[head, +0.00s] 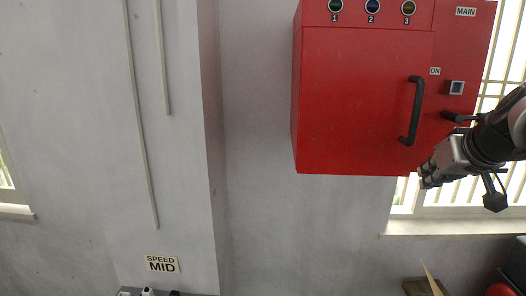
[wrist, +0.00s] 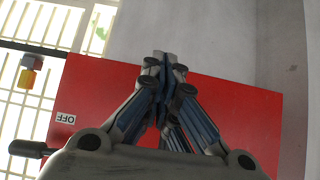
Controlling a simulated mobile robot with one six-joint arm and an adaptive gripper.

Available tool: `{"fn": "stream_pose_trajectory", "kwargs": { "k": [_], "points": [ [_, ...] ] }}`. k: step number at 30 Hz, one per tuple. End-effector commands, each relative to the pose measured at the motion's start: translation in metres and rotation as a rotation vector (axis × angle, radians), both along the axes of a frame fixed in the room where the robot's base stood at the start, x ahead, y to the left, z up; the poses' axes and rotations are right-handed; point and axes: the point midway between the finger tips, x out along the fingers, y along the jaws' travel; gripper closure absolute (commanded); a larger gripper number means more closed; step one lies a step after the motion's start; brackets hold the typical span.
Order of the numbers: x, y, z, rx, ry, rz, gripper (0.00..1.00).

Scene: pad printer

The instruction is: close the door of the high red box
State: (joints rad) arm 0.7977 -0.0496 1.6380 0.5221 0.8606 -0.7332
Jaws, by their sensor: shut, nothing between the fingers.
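The high red box (head: 345,120) is mounted on the wall at upper right in the head view. Its front door has a black vertical bar handle (head: 415,110) near the right edge. The door looks flush or nearly flush with the frame; I cannot tell whether it is fully shut. My gripper (head: 424,178) is just below the handle, near the box's lower right corner, apart from the handle in the picture. In the wrist view my gripper (wrist: 162,60) has its fingers together and empty, with a red surface of the box (wrist: 230,115) behind them.
Several round buttons (head: 372,6) line the box's top. A square switch (head: 456,87) sits right of the door, with an ON label (head: 435,71). A barred window (head: 455,190) is behind my arm. A wall pillar (head: 165,120) stands left, with bare wall between.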

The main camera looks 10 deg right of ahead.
Motion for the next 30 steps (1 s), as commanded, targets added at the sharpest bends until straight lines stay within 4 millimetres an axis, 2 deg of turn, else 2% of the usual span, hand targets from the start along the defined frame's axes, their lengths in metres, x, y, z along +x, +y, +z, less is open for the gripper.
{"fn": "stream_pose_trajectory", "kwargs": {
  "k": [4,9,12,26,30],
  "points": [
    [0.023,-0.005,-0.023,0.002,0.004,0.003,1.0],
    [0.047,-0.013,-0.02,0.0,0.002,0.002,1.0],
    [0.055,-0.015,-0.019,-0.001,0.001,0.001,1.0],
    [0.061,-0.017,-0.02,0.0,0.001,0.001,1.0],
    [0.074,-0.021,-0.02,0.0,0.002,0.002,1.0]
  ]
}}
